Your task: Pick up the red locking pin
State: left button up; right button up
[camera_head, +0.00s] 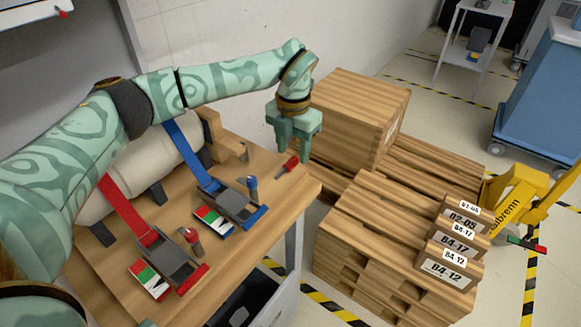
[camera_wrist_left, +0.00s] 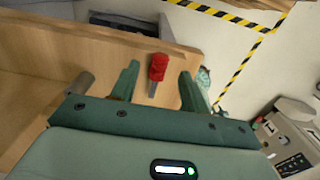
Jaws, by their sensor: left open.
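The red locking pin (camera_head: 291,163) lies near the right edge of the wooden bench top in the head view, its grey shank pointing toward the lower left. In the left wrist view the pin (camera_wrist_left: 158,66) shows between the two fingers, near the bench edge. My left gripper (camera_head: 293,150) is open and empty, pointing down above the pin. In the left wrist view its fingers (camera_wrist_left: 160,75) stand on either side of the pin, with visible gaps. Whether the fingers are at the pin's height is hard to tell. My right gripper is not in view.
The wooden bench (camera_head: 285,200) holds a red-strap ratchet (camera_head: 180,265), a blue-strap ratchet (camera_head: 233,202) and a pale roll (camera_head: 150,165). A wooden crate (camera_head: 355,115) and stacked pallets (camera_head: 380,245) with labelled boxes (camera_head: 450,262) stand to the right. A blue cart (camera_head: 550,100) is farther off.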

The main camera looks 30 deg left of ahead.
aim_at(292, 162)
pick_arm(q)
notch_tip(292, 162, down, 3)
jog(key=shift+w+a+r+b, duration=0.1)
jog(key=shift+b, duration=0.2)
grip_shut()
jog(key=shift+r, duration=0.1)
